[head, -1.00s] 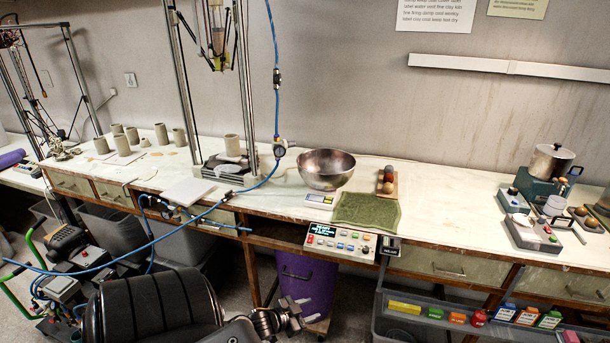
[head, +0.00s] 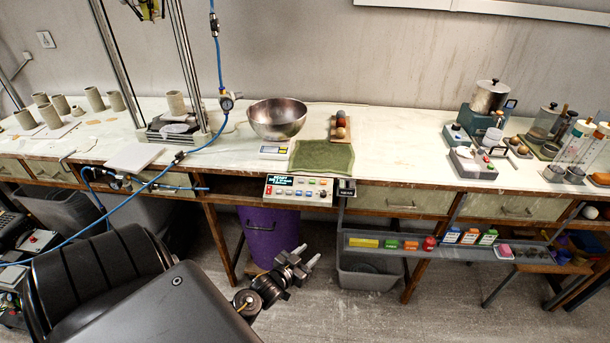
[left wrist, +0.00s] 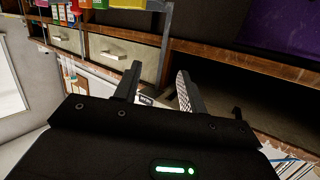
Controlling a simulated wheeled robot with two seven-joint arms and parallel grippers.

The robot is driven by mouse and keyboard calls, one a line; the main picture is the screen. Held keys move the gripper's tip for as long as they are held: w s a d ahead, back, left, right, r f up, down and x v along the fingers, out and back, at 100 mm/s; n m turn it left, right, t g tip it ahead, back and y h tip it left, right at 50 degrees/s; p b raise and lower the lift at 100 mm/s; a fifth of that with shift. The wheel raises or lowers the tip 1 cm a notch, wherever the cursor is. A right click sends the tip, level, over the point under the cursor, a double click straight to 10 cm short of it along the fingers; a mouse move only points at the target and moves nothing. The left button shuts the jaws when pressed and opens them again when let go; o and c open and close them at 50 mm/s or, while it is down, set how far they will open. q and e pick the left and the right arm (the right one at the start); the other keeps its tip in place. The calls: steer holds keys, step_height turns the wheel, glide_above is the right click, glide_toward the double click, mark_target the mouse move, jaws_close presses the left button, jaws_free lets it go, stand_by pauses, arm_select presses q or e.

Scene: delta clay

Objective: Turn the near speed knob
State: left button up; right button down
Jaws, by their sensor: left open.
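A control panel (head: 298,190) with a lit display and several coloured buttons is fixed to the bench's front edge. A small dark unit (head: 345,190) sits at its right end. I cannot make out a speed knob on either; it is too small to tell. My left gripper (head: 305,257) is open and empty, in front of the bench and below the panel, apart from it. In the left wrist view its two fingers (left wrist: 158,88) are spread, with nothing gripped between them. My right gripper is not in view.
A purple bin (head: 270,235) stands under the bench behind my left gripper. A shelf tray (head: 375,254) with coloured boxes hangs to the right. A steel bowl (head: 277,119) and green cloth (head: 322,158) lie above the panel. A blue hose (head: 140,188) runs at left.

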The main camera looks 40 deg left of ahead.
mark_target(323, 193)
arm_select(q)
step_height(323, 193, up, 15)
steer(key=w+n+y, duration=0.2)
steer(key=n+y, duration=0.2)
steer(key=y, duration=0.2)
steer(key=shift+t, duration=0.4)
steer(key=p+x, duration=0.2)
steer(key=x, duration=0.9)
steer(key=shift+a, duration=0.15)
